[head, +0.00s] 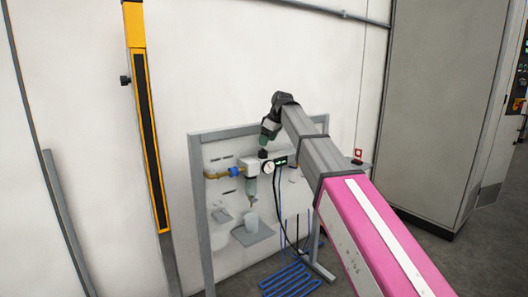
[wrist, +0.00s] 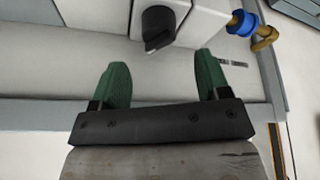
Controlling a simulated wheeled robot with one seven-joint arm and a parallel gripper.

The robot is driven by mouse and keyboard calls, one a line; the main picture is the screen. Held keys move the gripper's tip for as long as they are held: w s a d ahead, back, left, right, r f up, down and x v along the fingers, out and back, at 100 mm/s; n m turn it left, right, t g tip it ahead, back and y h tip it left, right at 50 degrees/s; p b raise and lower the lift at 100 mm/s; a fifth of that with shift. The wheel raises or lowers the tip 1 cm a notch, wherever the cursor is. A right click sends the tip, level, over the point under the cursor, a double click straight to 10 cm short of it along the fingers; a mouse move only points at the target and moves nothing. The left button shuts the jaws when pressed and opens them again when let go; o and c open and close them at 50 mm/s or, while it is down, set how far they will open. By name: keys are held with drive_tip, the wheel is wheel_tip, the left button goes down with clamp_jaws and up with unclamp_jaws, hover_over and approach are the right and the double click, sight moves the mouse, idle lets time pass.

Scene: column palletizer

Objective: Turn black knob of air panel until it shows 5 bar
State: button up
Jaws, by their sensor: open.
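The air panel (head: 225,160) is a pale board in a grey frame against the wall. Its black knob (head: 262,153) sits on top of the white regulator body, just above a round white gauge (head: 268,169). The gauge's reading is too small to tell. My gripper (head: 267,140) is above the knob, pointing down. In the wrist view the knob (wrist: 158,28) lies beyond the green fingertips, roughly centred between them. My gripper (wrist: 160,60) is open and empty, and its fingers look apart from the knob.
A brass fitting with a blue ring (head: 235,171) is left of the regulator. A small dark display (head: 281,161) is right of the gauge. A yellow post (head: 148,120) stands left.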

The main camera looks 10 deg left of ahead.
sight(263, 149)
drive_tip(key=x, duration=0.6)
drive_tip(key=shift+f, duration=0.1)
drive_tip(key=c, duration=0.9)
